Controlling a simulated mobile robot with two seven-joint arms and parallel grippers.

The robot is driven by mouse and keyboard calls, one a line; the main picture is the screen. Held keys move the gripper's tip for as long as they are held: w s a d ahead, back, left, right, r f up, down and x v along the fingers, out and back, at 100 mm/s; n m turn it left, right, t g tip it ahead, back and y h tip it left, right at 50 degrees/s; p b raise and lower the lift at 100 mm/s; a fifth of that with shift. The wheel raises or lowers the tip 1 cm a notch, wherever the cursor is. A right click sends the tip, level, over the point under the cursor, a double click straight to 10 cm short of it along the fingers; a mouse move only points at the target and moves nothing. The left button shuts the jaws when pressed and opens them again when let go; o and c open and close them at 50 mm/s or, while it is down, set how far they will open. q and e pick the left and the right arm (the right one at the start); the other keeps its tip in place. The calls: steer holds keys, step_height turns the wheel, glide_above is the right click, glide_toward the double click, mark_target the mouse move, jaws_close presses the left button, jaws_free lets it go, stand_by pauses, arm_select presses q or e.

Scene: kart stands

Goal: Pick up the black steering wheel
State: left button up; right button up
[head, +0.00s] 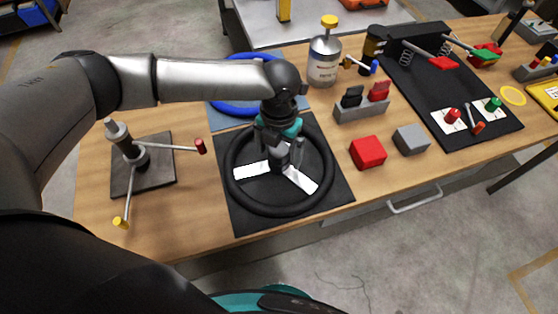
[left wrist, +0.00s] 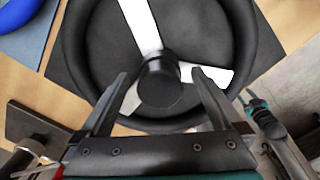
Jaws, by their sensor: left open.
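The black steering wheel (head: 249,204) lies flat on a dark square mat (head: 335,190) near the table's front edge. It has a black rim and white spokes. My left gripper (head: 283,160) is over the wheel's middle, pointing down, and hides the hub in the head view. In the left wrist view the open fingers (left wrist: 160,95) stand on either side of the wheel's black hub (left wrist: 160,80), with visible gaps. What looks like my right gripper (left wrist: 263,115) shows at the right of that view; its jaws are too small to tell.
A blue wheel (head: 234,108) lies behind on a blue mat. A stand with colored-tipped rods (head: 143,175) is at the left. Red (head: 368,152) and grey (head: 411,139) blocks, a canister (head: 324,62) and a pedal board (head: 470,90) stand to the right.

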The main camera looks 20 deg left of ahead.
arm_select(q)
steer(key=shift+f, duration=0.5)
steer(key=shift+c, duration=0.2)
steer(key=shift+r, duration=0.1)
jaws_close()
steer(key=shift+w, duration=0.1)
